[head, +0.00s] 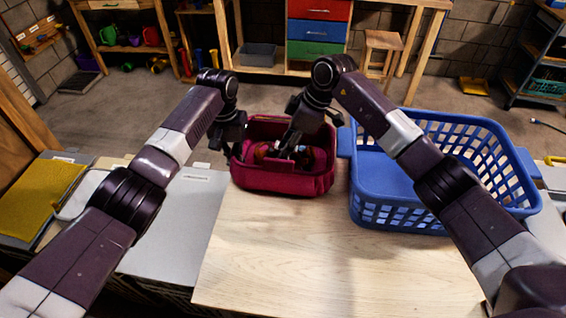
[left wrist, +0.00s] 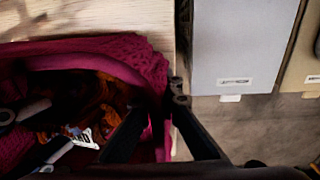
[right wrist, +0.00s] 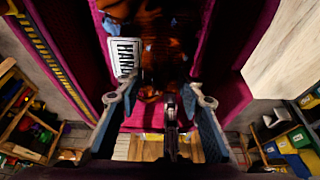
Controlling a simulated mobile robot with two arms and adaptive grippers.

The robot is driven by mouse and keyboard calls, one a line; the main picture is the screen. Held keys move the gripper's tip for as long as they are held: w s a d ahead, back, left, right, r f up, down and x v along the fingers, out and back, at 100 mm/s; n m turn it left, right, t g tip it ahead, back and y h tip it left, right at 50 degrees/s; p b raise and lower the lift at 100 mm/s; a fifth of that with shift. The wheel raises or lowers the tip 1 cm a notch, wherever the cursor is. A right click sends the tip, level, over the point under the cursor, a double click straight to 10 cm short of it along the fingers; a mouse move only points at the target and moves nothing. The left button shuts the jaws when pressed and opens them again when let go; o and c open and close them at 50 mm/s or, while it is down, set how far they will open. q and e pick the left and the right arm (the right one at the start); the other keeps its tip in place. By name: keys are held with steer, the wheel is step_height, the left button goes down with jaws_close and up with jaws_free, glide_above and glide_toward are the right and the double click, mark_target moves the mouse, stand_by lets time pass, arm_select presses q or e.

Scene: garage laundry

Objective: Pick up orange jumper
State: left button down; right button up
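The orange jumper (head: 268,152) lies bunched inside a crimson fabric bag (head: 283,182) on the wooden tabletop. Its dark orange folds show in the right wrist view (right wrist: 160,50) and in the left wrist view (left wrist: 88,100). My right gripper (head: 290,148) reaches down into the bag from above; its fingers are apart, with orange fabric between and beyond them. My left gripper (head: 238,148) is at the bag's left wall. In the left wrist view its fingers (left wrist: 165,100) straddle the bag's rim, one inside and one outside, close against it.
A blue plastic basket (head: 390,215) stands just right of the bag. The wooden tabletop (head: 300,260) in front is clear. A grey surface (head: 170,230) lies to the left, with a yellow cloth (head: 35,200) farther left. A white label card (right wrist: 123,56) is in the bag.

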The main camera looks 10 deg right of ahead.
steer(key=shift+c, duration=0.7)
jaws_close()
steer(key=shift+r, duration=0.2)
